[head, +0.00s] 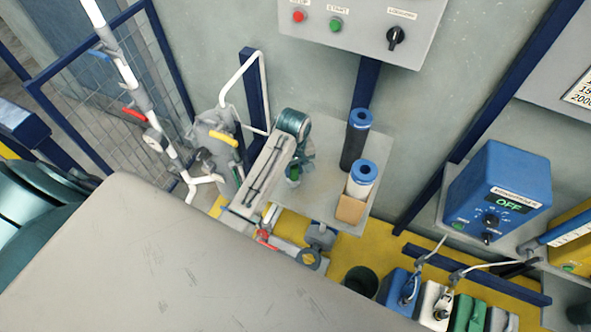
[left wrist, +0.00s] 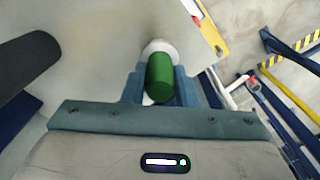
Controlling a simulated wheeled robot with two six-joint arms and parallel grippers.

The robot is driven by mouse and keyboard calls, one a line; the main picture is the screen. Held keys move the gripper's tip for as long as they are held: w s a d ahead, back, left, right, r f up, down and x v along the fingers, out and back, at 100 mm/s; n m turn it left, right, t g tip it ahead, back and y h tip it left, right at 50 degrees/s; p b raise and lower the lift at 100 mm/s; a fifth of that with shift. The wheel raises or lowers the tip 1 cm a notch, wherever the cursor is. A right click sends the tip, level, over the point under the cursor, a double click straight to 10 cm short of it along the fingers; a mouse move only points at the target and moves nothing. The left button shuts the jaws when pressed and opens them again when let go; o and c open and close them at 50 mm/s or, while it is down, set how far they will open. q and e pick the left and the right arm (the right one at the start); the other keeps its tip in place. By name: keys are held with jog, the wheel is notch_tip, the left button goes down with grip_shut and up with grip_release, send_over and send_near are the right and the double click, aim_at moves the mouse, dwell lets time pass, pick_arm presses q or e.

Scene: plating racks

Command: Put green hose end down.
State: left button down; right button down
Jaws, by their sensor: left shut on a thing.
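My left gripper (head: 300,160) is shut on the green hose end (left wrist: 160,76), with one teal finger on each side of it in the left wrist view (left wrist: 159,88). In the head view only a small dark green part (head: 293,174) shows beside the gripper. A white round piece (left wrist: 157,47) shows at the far end of the green part; I cannot tell whether they are joined. The gripper is over the grey shelf (head: 320,195); whether the hose end touches it is unclear. My right gripper is not in view.
A grey vessel with white piping (head: 213,140) is at left. Several jugs (head: 435,304) stand below right. A control panel (head: 365,25) hangs above.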

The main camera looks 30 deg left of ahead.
aim_at(295, 174)
pick_arm(q)
jog(key=shift+w+d+r, duration=0.1)
jog(key=shift+w+r, duration=0.05)
jog(key=shift+w, duration=0.25)
notch_tip(295, 174, down, 3)
jog(key=shift+f+p, duration=0.2)
jog(key=shift+p, duration=0.8)
jog(key=shift+f, duration=0.2)
jog(key=c, duration=1.1)
grip_release()
jog(key=shift+f, duration=0.15)
jog(key=shift+c, duration=0.2)
